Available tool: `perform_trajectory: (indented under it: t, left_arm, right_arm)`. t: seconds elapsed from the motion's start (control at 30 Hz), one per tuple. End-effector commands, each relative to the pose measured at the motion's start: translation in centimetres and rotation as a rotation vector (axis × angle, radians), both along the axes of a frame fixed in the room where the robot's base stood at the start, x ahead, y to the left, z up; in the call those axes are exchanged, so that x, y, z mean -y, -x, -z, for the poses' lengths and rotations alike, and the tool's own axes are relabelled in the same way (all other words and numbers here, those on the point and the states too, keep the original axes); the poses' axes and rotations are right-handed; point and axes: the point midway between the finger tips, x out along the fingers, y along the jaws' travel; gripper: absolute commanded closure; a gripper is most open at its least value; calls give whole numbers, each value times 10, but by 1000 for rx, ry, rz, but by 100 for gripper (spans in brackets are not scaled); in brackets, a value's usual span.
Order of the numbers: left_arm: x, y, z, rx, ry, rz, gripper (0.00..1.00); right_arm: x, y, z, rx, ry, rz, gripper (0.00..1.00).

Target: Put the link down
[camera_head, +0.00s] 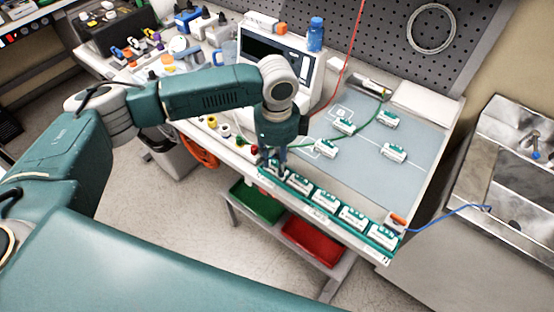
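A long teal rail (318,219), which may be the link, lies along the table's front edge. Several white-and-teal pump modules (326,200) sit in a row on it. My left gripper (275,170) points down at the rail's left end, with its fingers close to the first module. The fingers are small and partly overlap the rail, so I cannot tell whether they hold it. My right gripper is not in view.
More modules (394,153) stand on the grey-blue mat (365,180). A monitor (280,60) and a blue bottle (316,35) stand behind. Green (257,201) and red (314,242) bins sit below the tabletop. A sink (512,165) is at right.

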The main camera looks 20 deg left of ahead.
Motion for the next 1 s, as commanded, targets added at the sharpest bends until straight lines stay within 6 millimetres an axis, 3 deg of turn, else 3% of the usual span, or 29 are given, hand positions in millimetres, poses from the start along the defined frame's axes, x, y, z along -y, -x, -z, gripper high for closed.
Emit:
perform_trajectory:
  t: [0.17, 0.4, 0.6, 0.8, 1.0]
  left_arm:
    - [0, -2, -22, 5, 2, 0, 67]
    - [0, -2, -74, 7, 2, 0, 67]
    - [0, -1, -108, 3, 1, -1, 67]
    - [0, 0, -121, 2, 1, -1, 67]
    - [0, 0, -122, 1, 0, -1, 67]
  right_arm:
    - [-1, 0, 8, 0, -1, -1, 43]
    - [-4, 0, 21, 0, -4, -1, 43]
    - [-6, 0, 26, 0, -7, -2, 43]
    - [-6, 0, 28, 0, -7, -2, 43]
    - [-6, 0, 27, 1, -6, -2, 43]
